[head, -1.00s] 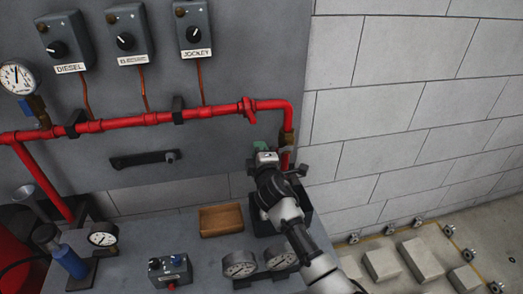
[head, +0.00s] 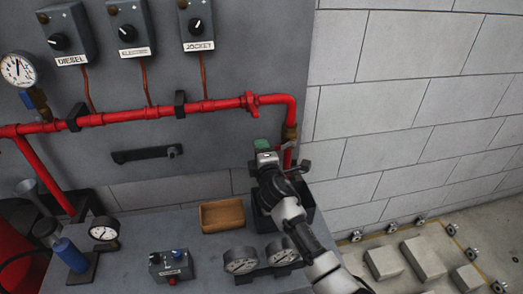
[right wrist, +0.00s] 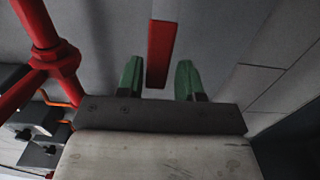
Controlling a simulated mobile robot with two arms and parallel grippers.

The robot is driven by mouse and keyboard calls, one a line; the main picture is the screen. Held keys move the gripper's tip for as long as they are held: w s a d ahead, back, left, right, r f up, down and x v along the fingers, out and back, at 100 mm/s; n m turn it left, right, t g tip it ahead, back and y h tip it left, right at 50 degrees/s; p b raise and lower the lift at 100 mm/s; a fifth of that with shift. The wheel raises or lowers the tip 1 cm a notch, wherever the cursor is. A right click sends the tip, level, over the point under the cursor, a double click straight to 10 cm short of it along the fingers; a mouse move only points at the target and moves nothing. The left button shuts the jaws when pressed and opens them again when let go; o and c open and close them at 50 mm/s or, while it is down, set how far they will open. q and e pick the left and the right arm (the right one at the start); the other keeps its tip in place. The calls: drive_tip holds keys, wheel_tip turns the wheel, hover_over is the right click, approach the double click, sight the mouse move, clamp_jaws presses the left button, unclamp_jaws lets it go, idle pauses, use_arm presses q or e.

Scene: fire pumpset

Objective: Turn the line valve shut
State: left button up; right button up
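The red pipe line (head: 215,105) runs along the grey panel, with a red fitting (head: 250,102) near its right end. It bends down to a brass-coloured valve body (head: 290,133). My right gripper (head: 262,144) is just left of and below the brass body, above the bench. In the right wrist view its green fingers (right wrist: 159,80) are apart, with a flat red bar (right wrist: 160,52) between them. The bar looks like the valve lever; small gaps show on both sides. In the head view my gripper and wrist partly hide that area. My left gripper is in neither view.
Three control boxes (head: 127,28) hang above the pipe, and a dark bracket (head: 146,154) below it. The bench holds a wooden tray (head: 221,215), gauges (head: 241,261) and a small switch box (head: 171,268). A block wall (head: 420,110) stands to the right.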

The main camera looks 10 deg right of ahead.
drive_tip(key=shift+o, duration=0.5)
drive_tip(key=shift+r, duration=0.1)
drive_tip(key=s, duration=1.1)
drive_tip(key=shift+d, duration=0.2)
drive_tip(key=shift+w, duration=0.1)
